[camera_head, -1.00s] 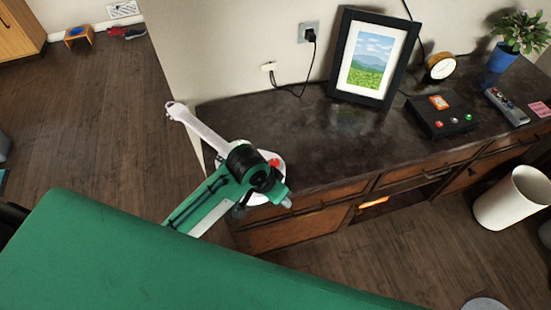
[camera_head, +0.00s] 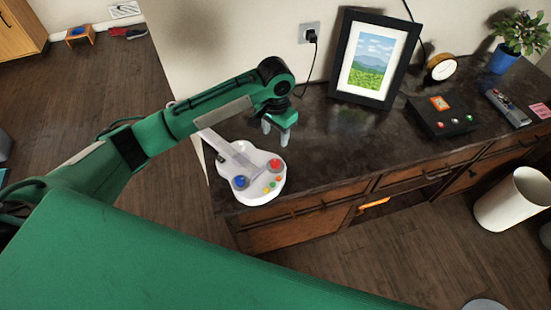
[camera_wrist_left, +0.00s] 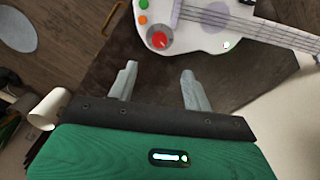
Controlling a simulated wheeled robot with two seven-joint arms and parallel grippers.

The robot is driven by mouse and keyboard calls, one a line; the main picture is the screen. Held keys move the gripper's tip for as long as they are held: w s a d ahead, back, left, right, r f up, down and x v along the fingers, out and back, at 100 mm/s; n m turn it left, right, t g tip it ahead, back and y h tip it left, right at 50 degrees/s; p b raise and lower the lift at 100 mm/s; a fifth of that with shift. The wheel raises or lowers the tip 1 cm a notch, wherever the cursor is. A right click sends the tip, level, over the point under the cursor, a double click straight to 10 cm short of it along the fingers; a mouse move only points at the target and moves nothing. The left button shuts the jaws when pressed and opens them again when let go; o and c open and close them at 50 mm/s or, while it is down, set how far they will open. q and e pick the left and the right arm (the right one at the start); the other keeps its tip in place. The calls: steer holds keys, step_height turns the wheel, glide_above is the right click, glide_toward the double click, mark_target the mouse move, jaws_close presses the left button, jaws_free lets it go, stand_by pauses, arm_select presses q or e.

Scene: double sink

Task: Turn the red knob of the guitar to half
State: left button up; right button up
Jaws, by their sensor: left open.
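A white toy guitar (camera_head: 262,189) lies on the left end of the dark countertop, its neck pointing to the upper left. Its red knob (camera_head: 275,165) sits on the body's upper right, and it also shows in the left wrist view (camera_wrist_left: 159,39). A blue knob (camera_head: 240,182) and several small coloured buttons are on the body too. My left gripper (camera_head: 275,136) is open and empty above the counter, just behind the guitar body, pointing down. In the left wrist view its two fingers (camera_wrist_left: 158,88) are apart, with the red knob beyond them. My right gripper is not in view.
A framed picture (camera_head: 374,57) stands on the counter to the right of the gripper. Farther right are a black box with buttons (camera_head: 440,116), a round clock (camera_head: 441,67), a remote (camera_head: 507,107) and a potted plant (camera_head: 503,56). The counter (camera_head: 335,150) between guitar and box is clear.

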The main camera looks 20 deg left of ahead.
mark_target(275, 162)
arm_select(q)
step_height(275, 162, down, 13)
steer(key=shift+f+p, duration=0.15)
steer(key=shift+p, duration=0.95)
steer(key=c, duration=1)
